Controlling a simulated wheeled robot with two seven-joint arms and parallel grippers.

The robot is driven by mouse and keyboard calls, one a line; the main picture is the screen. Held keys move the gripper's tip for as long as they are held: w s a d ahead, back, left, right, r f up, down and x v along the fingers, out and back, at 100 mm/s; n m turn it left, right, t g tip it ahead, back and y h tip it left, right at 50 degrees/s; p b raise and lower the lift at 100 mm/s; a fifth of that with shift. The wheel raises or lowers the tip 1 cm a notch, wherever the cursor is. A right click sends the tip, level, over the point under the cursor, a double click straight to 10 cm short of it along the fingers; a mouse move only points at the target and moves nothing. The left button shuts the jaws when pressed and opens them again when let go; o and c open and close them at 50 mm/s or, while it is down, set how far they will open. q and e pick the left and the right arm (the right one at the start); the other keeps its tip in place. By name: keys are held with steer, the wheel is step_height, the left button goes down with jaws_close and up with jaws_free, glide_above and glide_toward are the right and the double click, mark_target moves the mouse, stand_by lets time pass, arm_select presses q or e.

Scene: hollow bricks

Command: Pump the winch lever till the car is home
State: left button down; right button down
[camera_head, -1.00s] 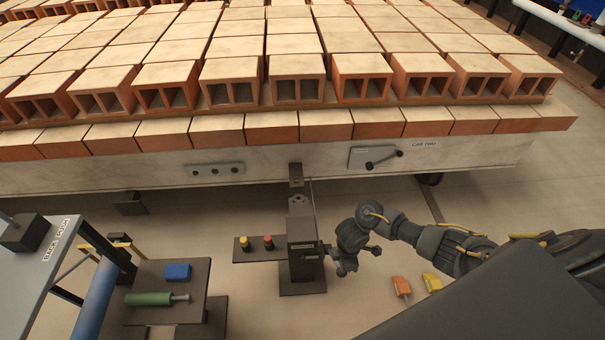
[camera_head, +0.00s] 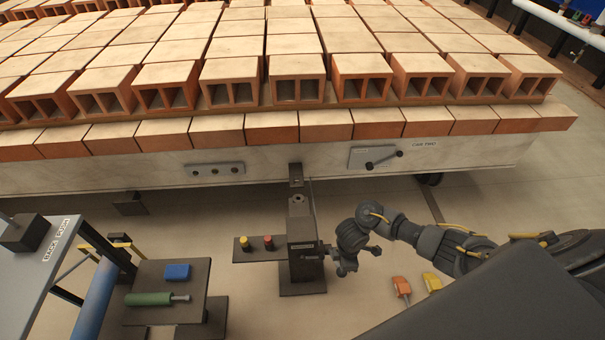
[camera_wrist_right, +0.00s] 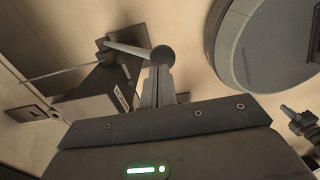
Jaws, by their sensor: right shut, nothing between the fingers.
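The car (camera_head: 130,168), labelled CAR TWO, spans the view and is loaded with hollow bricks (camera_head: 297,78). The dark winch post (camera_head: 303,245) stands on the floor in front of the car's middle. In the right wrist view the winch (camera_wrist_right: 90,92) shows with a pale lever (camera_wrist_right: 130,48) ending in a dark ball knob (camera_wrist_right: 163,55). My right gripper (camera_wrist_right: 160,75) is shut and empty, its fingertips right at the knob; I cannot tell if they touch. In the head view my right gripper (camera_head: 345,268) is just right of the post, where the lever is hard to make out. My left gripper is out of view.
A pedestal with a yellow and a red button (camera_head: 268,242) adjoins the post's left. A dark stand (camera_head: 165,312) with a blue block and a green cylinder, and a BACK PUSH panel (camera_head: 35,265), are at left. Orange (camera_head: 402,286) and yellow (camera_head: 432,281) items lie on the floor at right.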

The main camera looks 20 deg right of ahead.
steer(key=shift+f, duration=0.3)
steer(key=shift+f+b, duration=0.5)
steer(key=shift+b, duration=0.15)
